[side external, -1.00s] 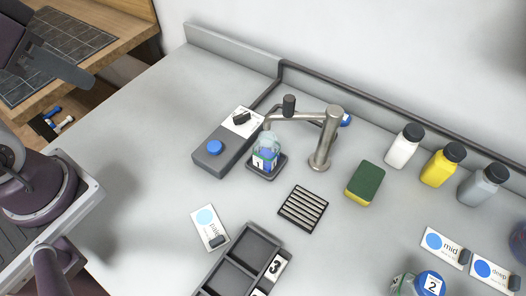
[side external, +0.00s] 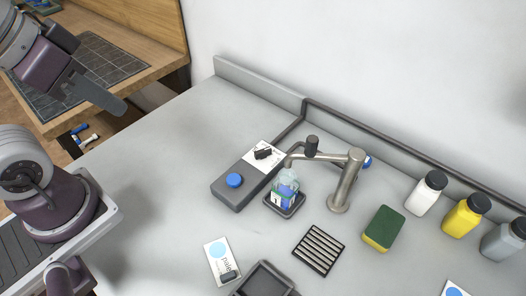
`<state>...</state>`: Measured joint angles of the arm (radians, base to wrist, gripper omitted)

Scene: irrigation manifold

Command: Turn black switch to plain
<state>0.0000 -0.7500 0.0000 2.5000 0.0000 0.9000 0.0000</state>
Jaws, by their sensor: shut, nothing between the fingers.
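The black switch (side external: 263,153) sits on a white label plate at the far end of a grey control box (side external: 233,192). Its plate's lettering is too small to read, so I cannot tell which marking it points to. A round blue button (side external: 234,180) is on the near end of the same box. My gripper (side external: 112,102) is at the upper left, raised and well to the left of the box. Its fingers are shut and empty, touching nothing I can see.
A bottle (side external: 285,188) with a label stands on a small dark tray beside the box, under a metal tap (side external: 346,180). A drain grate (side external: 318,249), sponge (side external: 383,228), card (side external: 221,261) and several capped bottles lie to the right and front. The counter left of the box is clear.

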